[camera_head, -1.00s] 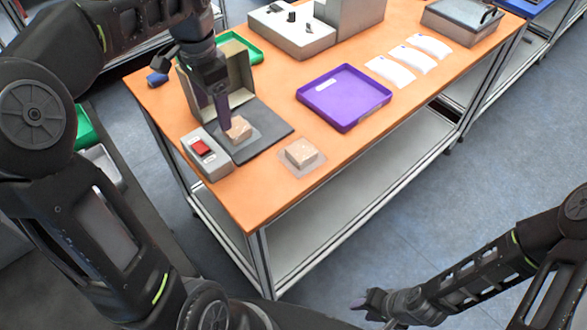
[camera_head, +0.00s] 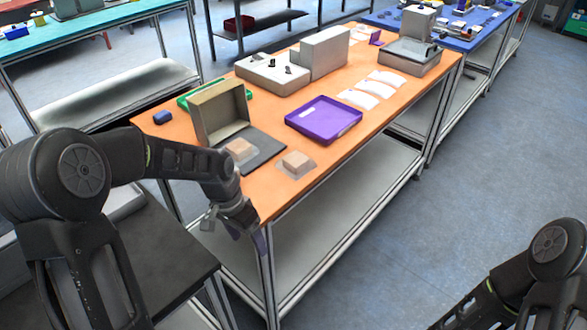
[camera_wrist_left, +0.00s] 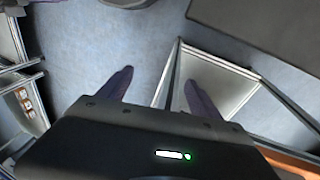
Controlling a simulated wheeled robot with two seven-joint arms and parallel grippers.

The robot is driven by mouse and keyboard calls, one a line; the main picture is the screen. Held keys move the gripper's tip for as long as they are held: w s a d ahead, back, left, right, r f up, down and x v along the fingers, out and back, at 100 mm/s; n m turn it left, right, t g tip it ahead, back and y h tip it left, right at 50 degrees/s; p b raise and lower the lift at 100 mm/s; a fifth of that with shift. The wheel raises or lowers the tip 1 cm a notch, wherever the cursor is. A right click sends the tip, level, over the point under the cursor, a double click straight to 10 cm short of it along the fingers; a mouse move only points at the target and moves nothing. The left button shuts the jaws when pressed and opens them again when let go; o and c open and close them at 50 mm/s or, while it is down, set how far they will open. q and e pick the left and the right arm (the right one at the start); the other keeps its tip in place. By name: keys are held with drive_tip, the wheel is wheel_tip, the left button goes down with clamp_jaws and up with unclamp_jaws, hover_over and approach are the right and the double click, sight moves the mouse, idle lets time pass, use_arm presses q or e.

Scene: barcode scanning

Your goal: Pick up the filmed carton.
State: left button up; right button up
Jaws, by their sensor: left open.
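Two small tan cartons show in the head view. One carton (camera_head: 296,161) sits on a pale, film-like square on the orange table near its front edge. The other carton (camera_head: 240,151) sits on a dark mat (camera_head: 268,150) in front of an upright open grey-beige box. I cannot tell film on the cartons' own faces. My left gripper (camera_head: 254,233) hangs off the table's near corner, apart from both cartons. In the left wrist view its two fingers (camera_wrist_left: 158,84) are spread with nothing between them, above floor and table frame. My right gripper is out of view.
The orange table (camera_head: 335,150) also bears a purple tray (camera_head: 324,120), white packets (camera_head: 368,90), a grey machine (camera_head: 290,68) and a blue item (camera_head: 162,117). The upright box (camera_head: 219,110) walls the mat's back. My left forearm hides the table's near left part.

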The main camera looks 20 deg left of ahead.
use_arm(q)
drive_tip(key=s+d+f+n+h, duration=0.25)
drive_tip(key=s+d+f, duration=0.45)
drive_tip(key=d+f, duration=0.55)
drive_tip(key=s+d+f+n, duration=0.3)
drive_tip(key=s+f, duration=0.5)
drive_tip(key=s, duration=0.5)
drive_tip(key=shift+d+f+n, duration=0.35)
drive_tip(key=shift+d, duration=0.55)
drive_tip(key=shift+w, duration=0.1)
drive_tip(key=shift+c, duration=0.2)
